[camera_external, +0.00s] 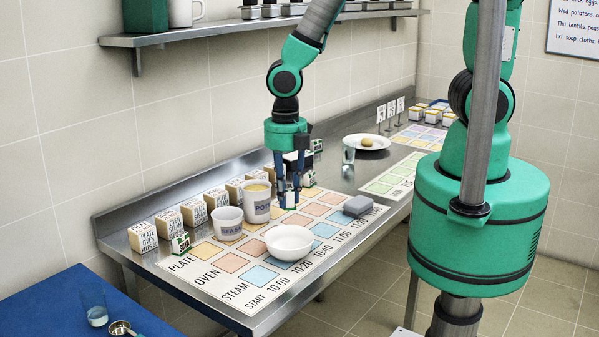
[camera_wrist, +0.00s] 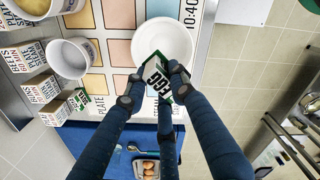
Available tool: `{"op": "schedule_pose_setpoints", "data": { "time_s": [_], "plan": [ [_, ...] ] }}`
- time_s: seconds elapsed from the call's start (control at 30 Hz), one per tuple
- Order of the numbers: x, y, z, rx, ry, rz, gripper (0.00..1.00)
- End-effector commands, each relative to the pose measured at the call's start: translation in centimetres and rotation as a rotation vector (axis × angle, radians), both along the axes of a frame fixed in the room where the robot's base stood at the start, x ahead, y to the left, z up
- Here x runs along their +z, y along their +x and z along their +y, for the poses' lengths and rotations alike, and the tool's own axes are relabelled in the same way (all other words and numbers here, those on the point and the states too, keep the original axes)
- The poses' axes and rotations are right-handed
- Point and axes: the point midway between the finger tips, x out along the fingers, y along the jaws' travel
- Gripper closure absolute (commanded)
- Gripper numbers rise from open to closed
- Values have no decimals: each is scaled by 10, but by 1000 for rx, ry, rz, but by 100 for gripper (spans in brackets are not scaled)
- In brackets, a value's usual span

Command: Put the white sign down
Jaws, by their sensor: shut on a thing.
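The white sign (camera_wrist: 158,78) has green edges and dark lettering that seems to read EGG. My gripper (camera_wrist: 153,92) is shut on it, and in the wrist view the sign overlaps the near rim of the white bowl (camera_wrist: 163,45). In the external view my gripper (camera_external: 290,203) points down above the printed chart (camera_external: 229,284), behind the bowl (camera_external: 289,243). The sign is mostly hidden there by the fingers; only a small green and white part shows.
Two labelled tubs (camera_external: 228,222) (camera_external: 257,201) stand left of my gripper, before a row of cream boxes (camera_external: 168,224). A small green-edged sign (camera_external: 181,243) stands near them. Bare coloured squares (camera_external: 258,275) show at the chart's front left.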

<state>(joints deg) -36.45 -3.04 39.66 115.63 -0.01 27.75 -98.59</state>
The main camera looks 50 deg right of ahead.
Motion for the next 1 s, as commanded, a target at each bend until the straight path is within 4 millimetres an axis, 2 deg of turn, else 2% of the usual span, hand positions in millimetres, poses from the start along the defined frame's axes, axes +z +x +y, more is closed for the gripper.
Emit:
{"op": "schedule_pose_setpoints", "data": {
  "time_s": [0.37,1.0],
  "plan": [
    [-15,0,0,0,0,0,100],
    [-72,0,0,0,-1,1,100]
  ]
}}
